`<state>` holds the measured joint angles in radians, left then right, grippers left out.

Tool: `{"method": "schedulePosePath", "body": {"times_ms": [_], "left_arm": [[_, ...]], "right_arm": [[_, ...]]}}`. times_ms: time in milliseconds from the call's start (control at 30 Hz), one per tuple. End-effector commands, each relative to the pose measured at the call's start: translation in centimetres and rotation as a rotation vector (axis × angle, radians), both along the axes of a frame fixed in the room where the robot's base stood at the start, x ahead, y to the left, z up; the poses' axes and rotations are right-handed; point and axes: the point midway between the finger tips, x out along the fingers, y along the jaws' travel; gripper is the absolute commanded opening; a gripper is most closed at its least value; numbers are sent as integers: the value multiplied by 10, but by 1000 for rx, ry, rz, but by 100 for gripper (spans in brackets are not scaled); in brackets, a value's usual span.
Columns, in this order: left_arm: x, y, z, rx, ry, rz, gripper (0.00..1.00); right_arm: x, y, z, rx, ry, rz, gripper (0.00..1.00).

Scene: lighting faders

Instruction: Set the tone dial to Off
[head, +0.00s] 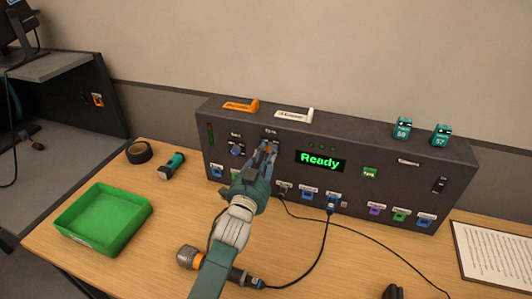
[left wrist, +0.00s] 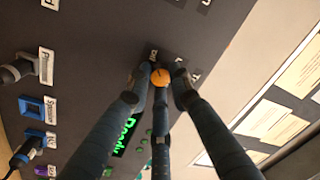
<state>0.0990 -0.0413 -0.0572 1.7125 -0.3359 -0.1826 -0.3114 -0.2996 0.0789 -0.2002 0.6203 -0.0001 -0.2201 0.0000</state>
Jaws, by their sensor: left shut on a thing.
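The dark control panel (head: 405,188) stands on the wooden table against the wall. My left gripper (head: 266,151) reaches its front face below a small label that seems to read Tone (head: 271,132). In the left wrist view, its blue-grey fingers (left wrist: 160,84) are closed around a round orange-capped dial (left wrist: 160,76). In the head view the gripper hides most of the dial. The small markings around it are too blurred to read, so its setting cannot be told. My right gripper does not show.
Another dial (head: 237,150) sits just left of the gripper. A green Ready display (head: 320,161) is at its right. Cables (head: 325,245) hang from the lower sockets. A green tray (head: 133,238), flashlight (head: 172,166), tape roll (head: 139,152) and microphone (head: 190,258) lie on the table.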

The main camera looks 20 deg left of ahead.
Motion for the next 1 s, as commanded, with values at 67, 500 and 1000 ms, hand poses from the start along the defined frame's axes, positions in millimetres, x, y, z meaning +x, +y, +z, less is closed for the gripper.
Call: {"method": "schedulePosePath", "body": {"times_ms": [67,500,1000], "left_arm": [[0,-4,-1,-37,4,-6,0],[0,-3,1,-100,1,-6,0],[0,-1,2,-96,1,-2,39]], "right_arm": [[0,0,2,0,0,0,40],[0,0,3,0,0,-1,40],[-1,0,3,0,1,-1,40]]}}
